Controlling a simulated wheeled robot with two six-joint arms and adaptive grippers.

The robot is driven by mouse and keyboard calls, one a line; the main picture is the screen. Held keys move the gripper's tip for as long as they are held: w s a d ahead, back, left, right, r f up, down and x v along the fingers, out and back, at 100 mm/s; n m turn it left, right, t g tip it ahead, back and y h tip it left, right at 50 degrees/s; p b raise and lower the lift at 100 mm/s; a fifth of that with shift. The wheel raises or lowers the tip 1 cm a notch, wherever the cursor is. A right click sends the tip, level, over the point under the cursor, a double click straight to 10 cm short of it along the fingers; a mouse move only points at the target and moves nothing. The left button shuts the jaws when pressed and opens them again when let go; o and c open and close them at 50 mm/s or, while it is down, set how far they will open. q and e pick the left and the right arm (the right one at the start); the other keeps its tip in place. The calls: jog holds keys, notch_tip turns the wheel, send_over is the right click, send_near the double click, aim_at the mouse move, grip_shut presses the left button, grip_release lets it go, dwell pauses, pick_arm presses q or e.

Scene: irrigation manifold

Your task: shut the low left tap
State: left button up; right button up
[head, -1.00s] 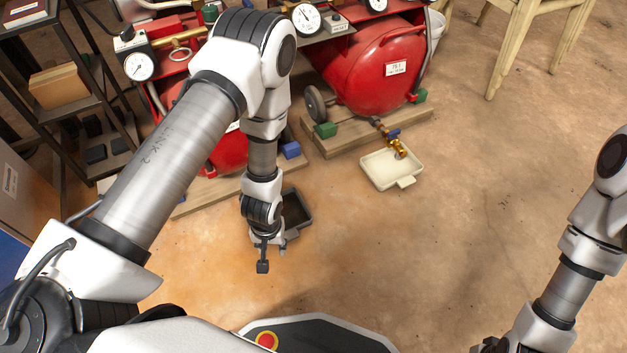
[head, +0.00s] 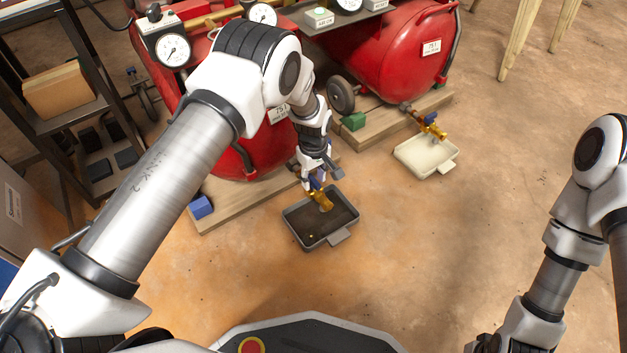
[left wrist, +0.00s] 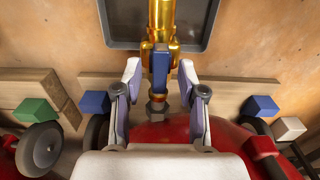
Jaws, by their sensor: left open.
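The low left tap (head: 325,201) is brass with a blue lever (head: 315,184). It points down over a dark tray (head: 291,226) in front of the left red tank (head: 225,130). In the left wrist view the brass tap (left wrist: 161,18) runs up the middle, and its blue lever (left wrist: 160,72) lies in line with the body. My left gripper (head: 318,172) is at this tap; in the wrist view its open fingers (left wrist: 159,72) stand on either side of the lever, with gaps showing.
A second brass tap (head: 432,126) with a blue lever hangs over a cream tray (head: 408,160) by the right red tank (head: 405,55). A blue block (head: 201,207) and a green block (head: 354,121) sit by the wooden bases. A dark shelf (head: 75,115) stands left. The front floor is clear.

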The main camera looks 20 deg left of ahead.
pick_arm(q)
grip_shut()
jog(key=shift+r, duration=0.1)
jog(key=m+p, duration=0.2)
jog(key=shift+r+p, duration=0.15)
jog(key=shift+p, duration=0.25)
jog(key=m+p, duration=0.2)
jog(key=m, duration=0.1)
jog(key=shift+m+p, duration=0.3)
jog(key=shift+m, duration=0.1)
jog(key=m+p, duration=0.1)
jog(key=m, duration=0.1)
jog(key=shift+m, duration=0.3)
jog(key=m+p, duration=0.1)
jog(key=m, duration=0.2)
jog(key=shift+m+p, duration=0.3)
jog(key=shift+p, duration=0.05)
jog(key=m, duration=0.2)
jog(key=m+p, duration=0.1)
jog(key=m, duration=0.2)
jog(key=shift+f+m, duration=0.25)
jog(key=shift+m, duration=0.15)
jog(key=shift+s, duration=0.1)
